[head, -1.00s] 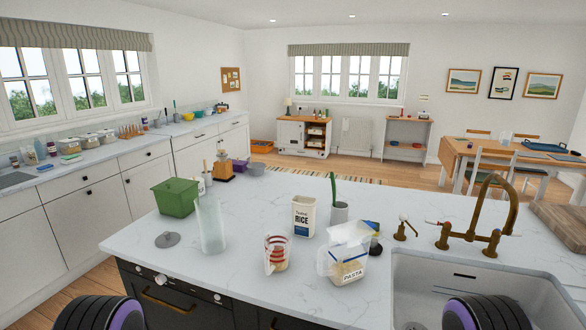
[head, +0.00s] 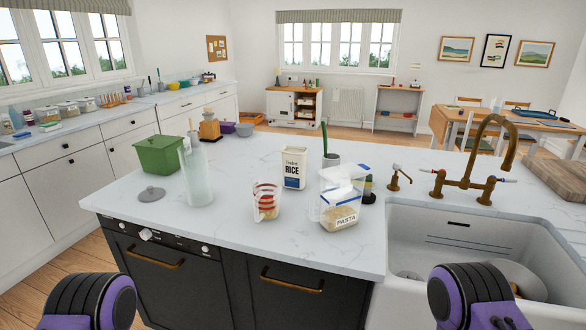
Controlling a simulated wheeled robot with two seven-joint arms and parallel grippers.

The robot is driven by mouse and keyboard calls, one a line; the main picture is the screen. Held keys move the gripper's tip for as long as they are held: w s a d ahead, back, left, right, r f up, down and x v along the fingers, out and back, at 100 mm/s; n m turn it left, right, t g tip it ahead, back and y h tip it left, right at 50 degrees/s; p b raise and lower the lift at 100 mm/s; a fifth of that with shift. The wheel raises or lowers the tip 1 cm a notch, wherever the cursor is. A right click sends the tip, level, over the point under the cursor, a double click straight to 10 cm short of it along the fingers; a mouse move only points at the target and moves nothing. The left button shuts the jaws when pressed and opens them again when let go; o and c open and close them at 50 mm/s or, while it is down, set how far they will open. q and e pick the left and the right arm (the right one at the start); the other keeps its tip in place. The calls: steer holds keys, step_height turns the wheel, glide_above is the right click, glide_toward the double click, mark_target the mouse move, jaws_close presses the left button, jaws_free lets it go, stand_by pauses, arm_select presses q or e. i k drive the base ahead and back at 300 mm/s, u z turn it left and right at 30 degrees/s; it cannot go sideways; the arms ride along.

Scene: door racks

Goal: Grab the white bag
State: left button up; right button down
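No plain white bag is clear to see. A see-through pack or tub labelled PASTA (head: 340,213), with a white and blue top, stands near the island's front edge; I cannot tell whether it is a bag. A white container labelled RICE (head: 293,170) stands upright behind it to the left. Neither of my grippers shows in the head view. Only purple and black parts of my arms show at the bottom left and bottom right, well short of these things.
A measuring cup (head: 266,200), a clear tall vessel (head: 196,172), a green bin (head: 159,154) and a grey lid (head: 151,194) stand on the island (head: 228,216). The sink (head: 440,234) with a brass tap (head: 470,182) is at right. Dark cabinet fronts (head: 240,285) face me.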

mark_target(294, 159)
steer(key=u, duration=1.75)
steer(key=i, duration=1.3)
steer(key=z, duration=1.65)
steer(key=i, duration=0.5)
steer(key=u, duration=0.15)
